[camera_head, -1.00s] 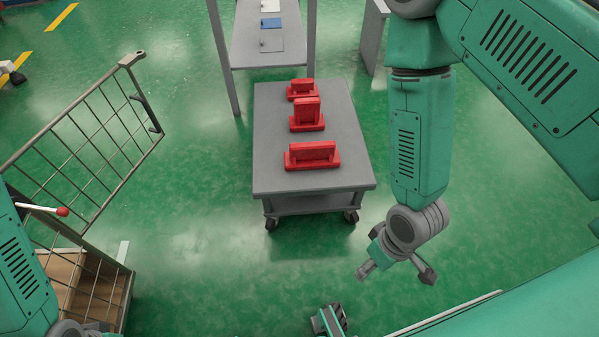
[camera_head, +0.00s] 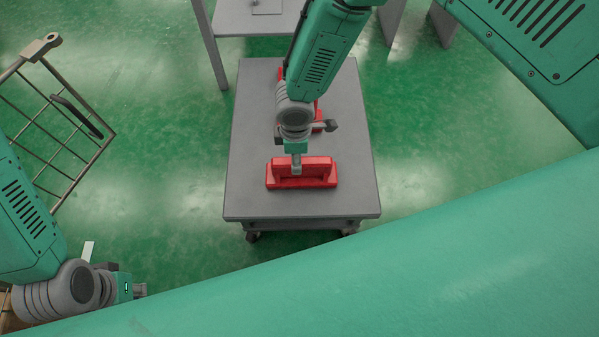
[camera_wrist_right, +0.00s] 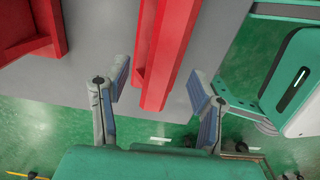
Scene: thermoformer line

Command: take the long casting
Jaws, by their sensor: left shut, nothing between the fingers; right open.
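The long red casting (camera_head: 318,180) lies on the near part of the grey cart top. My right gripper (camera_head: 297,168) is over it, pointing down, and covers part of its middle. In the right wrist view the long casting (camera_wrist_right: 165,45) shows ahead of and between the spread fingers of my open right gripper (camera_wrist_right: 158,78); contact is not visible. My left gripper (camera_head: 140,290) is shut and empty at the lower left, away from the cart.
The grey cart (camera_head: 252,130) has bare top around the casting. Another red casting (camera_head: 317,118) behind is partly hidden by my right arm; one also shows in the wrist view (camera_wrist_right: 30,25). A wire cage (camera_head: 60,150) stands left. A grey table (camera_head: 245,22) stands behind.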

